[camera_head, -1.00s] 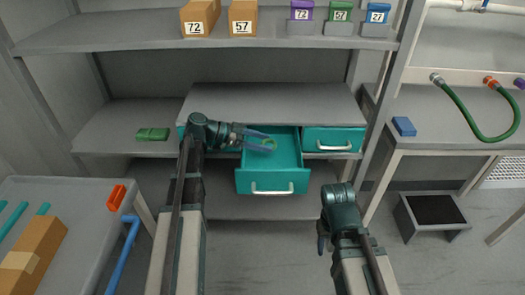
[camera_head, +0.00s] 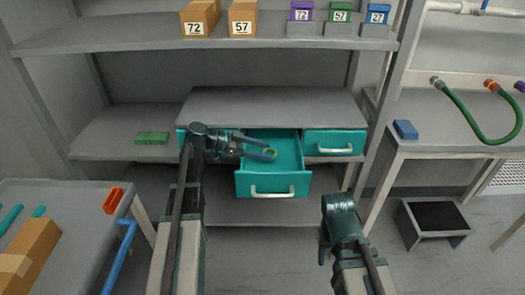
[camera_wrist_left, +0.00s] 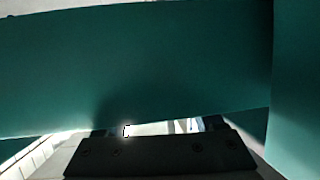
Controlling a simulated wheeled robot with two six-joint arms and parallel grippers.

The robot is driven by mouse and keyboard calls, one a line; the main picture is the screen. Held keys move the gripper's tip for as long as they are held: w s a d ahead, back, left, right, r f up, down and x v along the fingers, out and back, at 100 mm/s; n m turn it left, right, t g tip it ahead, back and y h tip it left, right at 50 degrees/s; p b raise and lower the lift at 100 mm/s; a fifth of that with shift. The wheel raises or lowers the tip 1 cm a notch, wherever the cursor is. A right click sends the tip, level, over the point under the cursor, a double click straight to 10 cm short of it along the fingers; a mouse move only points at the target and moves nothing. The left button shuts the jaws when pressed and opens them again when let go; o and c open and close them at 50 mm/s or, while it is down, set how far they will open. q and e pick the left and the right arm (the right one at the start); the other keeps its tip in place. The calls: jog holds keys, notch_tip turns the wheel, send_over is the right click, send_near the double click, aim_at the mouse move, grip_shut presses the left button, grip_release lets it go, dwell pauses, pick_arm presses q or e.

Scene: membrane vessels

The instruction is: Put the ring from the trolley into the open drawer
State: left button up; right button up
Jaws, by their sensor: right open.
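Whether the ring touches the drawer floor is hard to tell. The left wrist view shows mostly teal drawer surface (camera_wrist_left: 130,70) close up; the ring is not visible there. My right gripper (camera_head: 325,245) is open and empty, low in front of the cabinet, right of the drawer.
A closed teal drawer (camera_head: 334,143) is right of the open one. The trolley (camera_head: 75,210) at the left bears an orange part (camera_head: 113,201), a cardboard box (camera_head: 30,255) and teal pieces. A green block (camera_head: 152,138) lies on the shelf. A blue block (camera_head: 405,129) lies on the right bench.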

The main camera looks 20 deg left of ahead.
pick_arm(q)
jog(key=o, duration=0.3)
jog(key=shift+f, duration=0.35)
jog(key=shift+r, duration=0.1)
jog(key=shift+r+p, duration=0.3)
jog(key=shift+p, duration=0.1)
jog(key=shift+w+r+p, duration=0.15)
jog(key=shift+r+p, duration=0.25)
jog(key=shift+p, duration=0.15)
jog(key=p+v, duration=0.4)
jog(key=v, duration=0.8)
jog(key=shift+f, duration=0.2)
jog(key=shift+a, duration=0.1)
